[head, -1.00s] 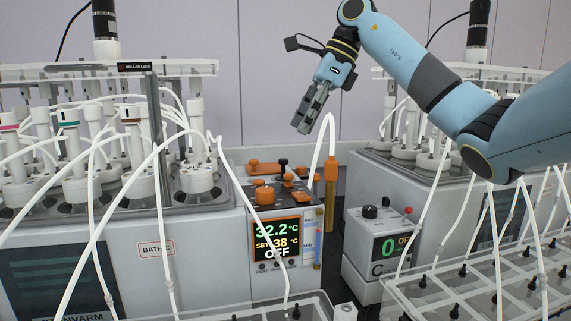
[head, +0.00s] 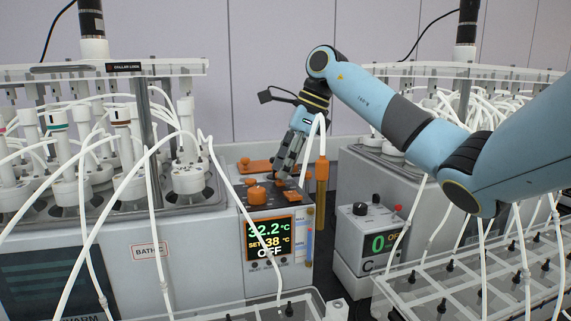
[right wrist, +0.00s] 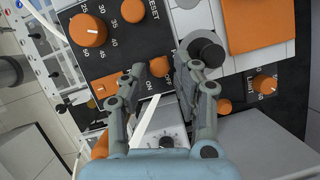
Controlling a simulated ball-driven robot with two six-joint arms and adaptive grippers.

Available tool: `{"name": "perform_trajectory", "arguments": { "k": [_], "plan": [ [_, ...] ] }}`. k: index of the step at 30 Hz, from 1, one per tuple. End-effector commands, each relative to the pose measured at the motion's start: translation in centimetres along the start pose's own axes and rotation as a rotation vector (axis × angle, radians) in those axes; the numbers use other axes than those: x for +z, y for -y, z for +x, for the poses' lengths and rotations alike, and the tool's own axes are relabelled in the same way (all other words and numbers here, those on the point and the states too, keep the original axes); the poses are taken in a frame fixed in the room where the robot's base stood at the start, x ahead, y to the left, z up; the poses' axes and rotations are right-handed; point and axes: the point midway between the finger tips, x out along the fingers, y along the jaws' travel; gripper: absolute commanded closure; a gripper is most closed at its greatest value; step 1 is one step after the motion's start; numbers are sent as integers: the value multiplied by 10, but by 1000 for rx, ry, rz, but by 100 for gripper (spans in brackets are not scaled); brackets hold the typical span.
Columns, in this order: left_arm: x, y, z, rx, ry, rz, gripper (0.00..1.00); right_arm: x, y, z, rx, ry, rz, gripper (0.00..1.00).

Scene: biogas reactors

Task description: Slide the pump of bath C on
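The thermostat head (head: 270,225) of the left bath shows 32.2 °C, set 38 and OFF. The bath label (head: 150,251) reads BATH and a letter partly crossed by a tube. My right gripper (head: 285,176) points down over the head's top panel. In the right wrist view my right gripper (right wrist: 168,72) has its fingers apart. A black round knob (right wrist: 207,52) is beside the right fingertip. A small orange control (right wrist: 165,72) by the word ON lies between the fingers, partly hidden. I cannot tell whether anything touches. My left gripper is not in view.
An orange dial (right wrist: 88,30) and an orange rocker (right wrist: 105,86) share the panel. A white tube in an orange-topped holder (head: 322,172) stands just right of my gripper. A grey box (head: 372,240) marked C shows 0. Tubes and clear racks crowd both sides.

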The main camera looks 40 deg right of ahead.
Motion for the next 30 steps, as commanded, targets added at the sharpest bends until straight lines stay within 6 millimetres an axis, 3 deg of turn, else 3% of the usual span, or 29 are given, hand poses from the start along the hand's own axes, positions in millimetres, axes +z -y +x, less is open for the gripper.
{"name": "perform_trajectory", "arguments": {
  "k": [3, 10, 20, 30],
  "plan": [
    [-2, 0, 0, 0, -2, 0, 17, 0, 0, 0, 0, 0, 0, 71],
    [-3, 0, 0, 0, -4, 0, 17, 0, 0, 0, 0, 1, 0, 100],
    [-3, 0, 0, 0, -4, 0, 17, 0, 0, 0, -1, 1, 0, 100],
    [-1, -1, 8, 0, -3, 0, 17, -5, -22, -3, 2, 1, -2, 100]
  ]
}}
